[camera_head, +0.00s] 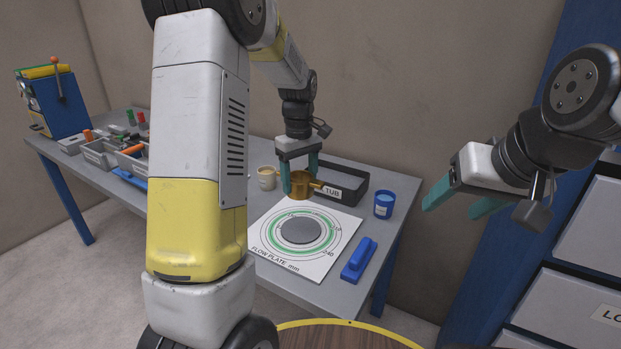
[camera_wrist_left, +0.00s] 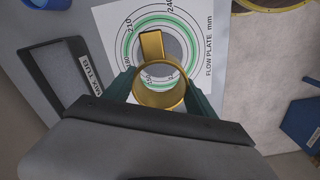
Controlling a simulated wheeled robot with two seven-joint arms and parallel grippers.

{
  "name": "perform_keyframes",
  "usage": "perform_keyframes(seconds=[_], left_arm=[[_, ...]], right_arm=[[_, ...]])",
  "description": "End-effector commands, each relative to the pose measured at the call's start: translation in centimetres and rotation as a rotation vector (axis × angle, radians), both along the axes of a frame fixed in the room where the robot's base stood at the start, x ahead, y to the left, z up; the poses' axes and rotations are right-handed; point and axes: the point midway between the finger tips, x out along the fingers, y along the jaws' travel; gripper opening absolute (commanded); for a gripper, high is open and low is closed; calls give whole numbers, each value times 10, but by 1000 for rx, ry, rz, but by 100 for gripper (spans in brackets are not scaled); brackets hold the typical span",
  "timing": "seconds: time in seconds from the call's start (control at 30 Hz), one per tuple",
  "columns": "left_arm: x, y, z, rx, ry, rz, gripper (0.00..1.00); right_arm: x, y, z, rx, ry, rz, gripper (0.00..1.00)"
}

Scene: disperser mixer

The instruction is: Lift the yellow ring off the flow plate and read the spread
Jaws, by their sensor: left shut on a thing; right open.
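The flow plate (camera_head: 324,259) is a white sheet with printed rings, a green band and numbers, lying on the grey table. A round grey patch (camera_head: 301,230) sits at its centre, inside the green band. My left gripper (camera_head: 300,184) is shut on the yellow ring (camera_head: 301,189) and holds it above the back part of the plate. In the left wrist view the ring (camera_wrist_left: 160,93) is between the fingers, with its tab over the grey patch and partly hiding it. My right gripper (camera_head: 456,200) is open and empty, in the air right of the table.
A dark open tub (camera_head: 348,194) stands behind the plate. A blue cup (camera_head: 384,204) and a blue-handled tool (camera_head: 359,260) are at the right, and a beige cup (camera_head: 267,178) at the left. Grey bins (camera_head: 97,154) stand further left. Drawers (camera_head: 580,232) are at far right.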

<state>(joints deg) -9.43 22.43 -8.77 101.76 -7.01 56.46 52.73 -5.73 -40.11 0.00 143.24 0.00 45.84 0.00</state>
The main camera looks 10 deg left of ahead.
Motion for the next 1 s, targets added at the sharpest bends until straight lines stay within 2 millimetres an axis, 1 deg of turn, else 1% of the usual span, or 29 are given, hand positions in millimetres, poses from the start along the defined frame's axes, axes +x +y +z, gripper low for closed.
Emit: perform_keyframes(seconds=[0.5, 1.0], left_arm=[[0, 0, 25, -1, -2, 0, 8], [0, 0, 26, 0, -1, 0, 8]], right_arm=[[0, 0, 0, 0, 0, 0, 62], [0, 0, 0, 0, 0, 0, 62]])
